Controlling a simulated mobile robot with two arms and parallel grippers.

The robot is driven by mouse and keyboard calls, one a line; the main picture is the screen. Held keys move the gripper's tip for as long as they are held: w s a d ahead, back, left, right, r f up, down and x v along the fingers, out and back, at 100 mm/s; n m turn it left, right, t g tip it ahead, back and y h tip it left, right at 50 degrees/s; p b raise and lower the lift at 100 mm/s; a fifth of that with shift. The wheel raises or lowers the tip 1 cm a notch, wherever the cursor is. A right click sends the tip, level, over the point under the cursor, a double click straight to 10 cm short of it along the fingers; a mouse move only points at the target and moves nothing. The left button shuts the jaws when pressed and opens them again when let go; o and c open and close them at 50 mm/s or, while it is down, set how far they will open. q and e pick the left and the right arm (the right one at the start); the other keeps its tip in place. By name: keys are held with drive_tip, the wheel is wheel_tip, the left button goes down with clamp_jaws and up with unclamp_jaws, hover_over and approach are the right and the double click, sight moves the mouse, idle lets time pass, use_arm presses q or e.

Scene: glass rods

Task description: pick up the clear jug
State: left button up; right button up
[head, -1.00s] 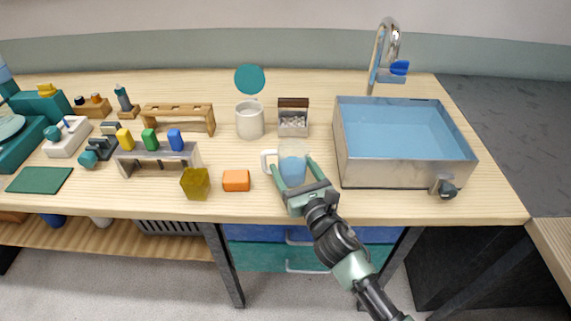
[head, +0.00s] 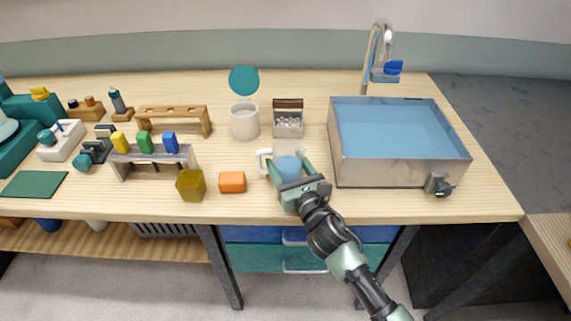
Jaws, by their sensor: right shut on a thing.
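The clear jug (head: 288,163), with a white handle on its left and blue liquid inside, is near the front edge of the wooden bench, left of the sink. My right gripper (head: 290,170) reaches in from the front, with one finger on each side of the jug, and is shut on it. The gripper's palm hides the jug's lower part, so I cannot tell whether its base touches the bench. My left gripper is not in view.
The steel sink (head: 400,150) stands close on the right. A cream pot (head: 244,120) and a small box of pale pieces (head: 288,119) stand behind the jug.

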wheel_tip(320, 180, up, 20)
drive_tip(key=p, duration=0.3)
drive_tip(key=shift+f, duration=0.2)
drive_tip(key=shift+f, duration=0.1)
